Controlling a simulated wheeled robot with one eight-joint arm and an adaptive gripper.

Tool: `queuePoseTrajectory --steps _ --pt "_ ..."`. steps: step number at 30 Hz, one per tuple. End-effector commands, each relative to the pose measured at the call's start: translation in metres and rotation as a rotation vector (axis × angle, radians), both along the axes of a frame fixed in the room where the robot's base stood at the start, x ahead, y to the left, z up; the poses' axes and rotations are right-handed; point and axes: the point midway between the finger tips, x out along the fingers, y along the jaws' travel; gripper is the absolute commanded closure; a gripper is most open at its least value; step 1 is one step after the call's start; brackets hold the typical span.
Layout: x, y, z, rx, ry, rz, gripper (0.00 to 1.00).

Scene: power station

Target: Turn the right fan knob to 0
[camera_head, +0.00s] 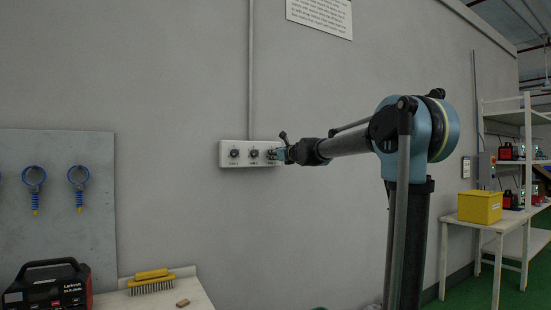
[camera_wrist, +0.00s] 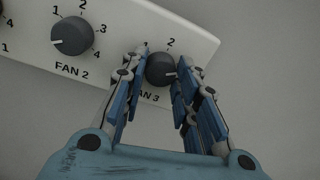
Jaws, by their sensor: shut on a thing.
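The white fan panel (camera_head: 243,162) is fixed to the grey wall, with a row of dark round knobs. In the wrist view, the right knob, FAN 3 (camera_wrist: 160,69), sits between the fingertips of my gripper (camera_wrist: 162,60), which is shut on it. In the head view my gripper (camera_head: 282,153) is at the panel's right end.
A tool board (camera_head: 60,190) with blue hanging rings is at the left. A red-black device (camera_head: 48,287) and a yellow brush (camera_head: 152,284) are low at the left. A yellow box (camera_head: 480,207) stands on a table at the right.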

Motion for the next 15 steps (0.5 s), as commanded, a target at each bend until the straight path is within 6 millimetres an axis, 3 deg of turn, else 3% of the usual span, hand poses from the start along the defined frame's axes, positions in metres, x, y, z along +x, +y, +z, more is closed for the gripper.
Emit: queuePoseTrajectory --steps 15 --pt "0.0002 -0.0003 -0.0004 -0.239 -0.161 0.0 0.96"
